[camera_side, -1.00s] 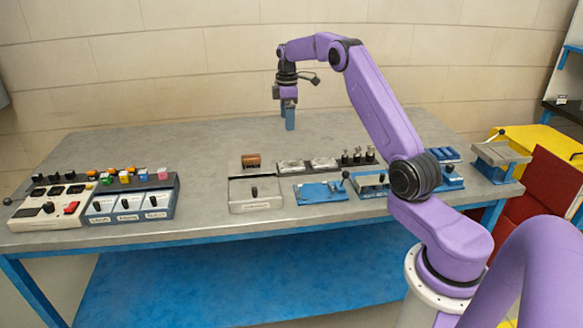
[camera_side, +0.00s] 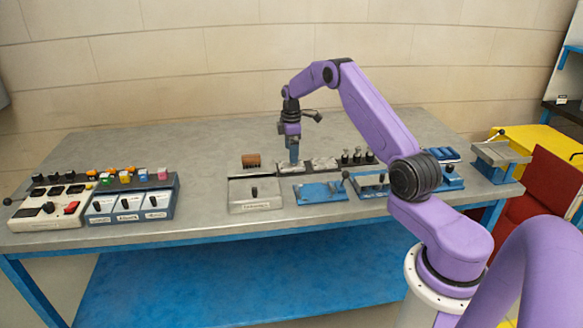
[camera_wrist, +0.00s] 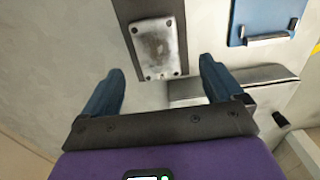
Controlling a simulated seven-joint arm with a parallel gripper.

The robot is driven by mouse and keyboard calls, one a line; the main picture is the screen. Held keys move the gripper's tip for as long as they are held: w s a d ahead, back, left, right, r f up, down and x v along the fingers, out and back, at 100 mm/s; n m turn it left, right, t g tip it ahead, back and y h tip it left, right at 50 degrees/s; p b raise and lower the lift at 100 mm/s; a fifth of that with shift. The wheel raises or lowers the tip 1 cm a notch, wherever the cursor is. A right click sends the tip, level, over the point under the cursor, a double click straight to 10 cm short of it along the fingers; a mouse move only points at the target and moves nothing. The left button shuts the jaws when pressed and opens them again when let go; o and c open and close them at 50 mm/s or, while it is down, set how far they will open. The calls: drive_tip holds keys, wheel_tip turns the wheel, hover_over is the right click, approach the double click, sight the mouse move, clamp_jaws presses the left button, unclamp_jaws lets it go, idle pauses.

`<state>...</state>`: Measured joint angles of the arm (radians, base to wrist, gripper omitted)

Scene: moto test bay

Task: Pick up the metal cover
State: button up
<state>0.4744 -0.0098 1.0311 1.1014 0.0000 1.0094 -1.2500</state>
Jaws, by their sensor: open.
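Two flat, worn metal covers lie side by side on a dark strip on the bench: a left one (camera_side: 283,169) and a right one (camera_side: 325,163). In the side view my gripper (camera_side: 294,162) points down at the left cover and partly hides it; I cannot tell whether it touches. In the wrist view a metal cover (camera_wrist: 157,47) with corner screws lies flat in its dark holder, just beyond the fingertips. My gripper (camera_wrist: 162,68) is open there, with its two blue fingers wide apart and nothing between them.
A wooden block (camera_side: 251,160) sits left of the covers, and black-topped pegs (camera_side: 357,157) stand to the right. A grey switch box (camera_side: 256,197) and a blue plate (camera_side: 320,191) are in front. Button panels (camera_side: 48,204) stand far left. The bench behind is clear.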

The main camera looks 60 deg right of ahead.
sight(291, 166)
drive_tip(key=shift+d+f, duration=0.1)
drive_tip(key=shift+f, duration=2.5)
drive_tip(key=c, duration=1.2)
drive_tip(key=shift+c, duration=0.2)
drive_tip(key=shift+r, duration=0.1)
